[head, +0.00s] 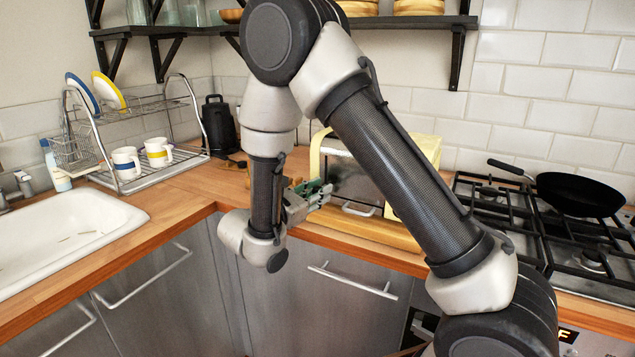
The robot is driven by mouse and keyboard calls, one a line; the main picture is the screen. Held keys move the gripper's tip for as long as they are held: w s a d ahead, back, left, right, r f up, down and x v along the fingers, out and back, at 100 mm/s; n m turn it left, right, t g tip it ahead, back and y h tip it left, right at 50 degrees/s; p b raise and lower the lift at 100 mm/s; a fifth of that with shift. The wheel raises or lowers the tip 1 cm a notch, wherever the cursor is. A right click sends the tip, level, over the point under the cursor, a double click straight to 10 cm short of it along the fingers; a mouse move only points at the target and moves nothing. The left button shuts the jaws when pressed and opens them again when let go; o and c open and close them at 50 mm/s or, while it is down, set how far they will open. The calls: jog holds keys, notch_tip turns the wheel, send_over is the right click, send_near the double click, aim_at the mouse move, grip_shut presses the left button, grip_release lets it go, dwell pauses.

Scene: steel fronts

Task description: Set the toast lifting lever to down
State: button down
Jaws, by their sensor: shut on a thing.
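A pale yellow toaster (425,146) with a steel-grey side stands on the wooden counter against the back wall in the head view, partly hidden behind my arm. My gripper (328,192) is at the toaster's front left, reaching in from the left. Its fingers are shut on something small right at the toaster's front. The toast lifting lever cannot be made out apart from the fingers, and its height cannot be told.
A wooden board (372,231) lies in front of the toaster. A black kettle-like appliance (217,124) and a dish rack (150,176) with cups and plates stand left. A pan (580,195) sits on the stove at right. The sink (70,232) is far left.

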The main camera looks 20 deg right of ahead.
jog(key=shift+f, duration=0.3)
jog(key=c, duration=1.1)
grip_release()
jog(key=shift+c, duration=0.2)
jog(key=shift+r, duration=0.1)
jog(key=v, duration=1.2)
